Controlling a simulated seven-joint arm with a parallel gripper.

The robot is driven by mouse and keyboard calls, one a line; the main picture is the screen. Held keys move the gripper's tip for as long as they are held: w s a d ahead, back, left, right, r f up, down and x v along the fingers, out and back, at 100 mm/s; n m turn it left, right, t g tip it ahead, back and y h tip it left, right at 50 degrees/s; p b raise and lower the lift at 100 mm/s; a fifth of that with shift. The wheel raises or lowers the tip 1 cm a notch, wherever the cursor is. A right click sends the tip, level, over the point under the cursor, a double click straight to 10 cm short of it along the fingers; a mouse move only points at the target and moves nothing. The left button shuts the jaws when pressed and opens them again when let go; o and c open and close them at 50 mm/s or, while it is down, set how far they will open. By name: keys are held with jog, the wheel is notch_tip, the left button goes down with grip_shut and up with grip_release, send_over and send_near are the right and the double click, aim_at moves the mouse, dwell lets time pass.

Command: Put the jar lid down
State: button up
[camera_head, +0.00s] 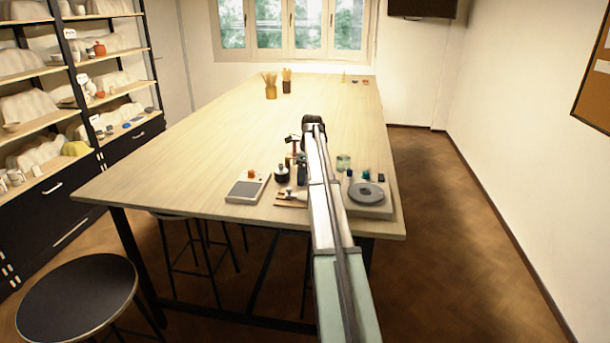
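My arm reaches over the near end of the long wooden table, its dark wrist (313,122) above the cluster of small items. A dark squat jar (282,174) stands on the table left of my arm. A pale green glass jar (343,162) stands right of my arm. No jar lid can be identified for certain.
A flat scale (244,189) with a small orange thing (251,173) is at left. A grey disc on a pale base (367,193) and small bottles (350,175) are at right. Brush pots (270,91) stand far back. The table's (200,150) left and middle are clear.

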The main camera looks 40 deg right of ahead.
jog(key=r, duration=0.8)
jog(key=s+r, duration=0.1)
jog(key=r, duration=0.3)
jog(key=shift+s+d+r, duration=0.1)
jog(key=shift+d, duration=0.3)
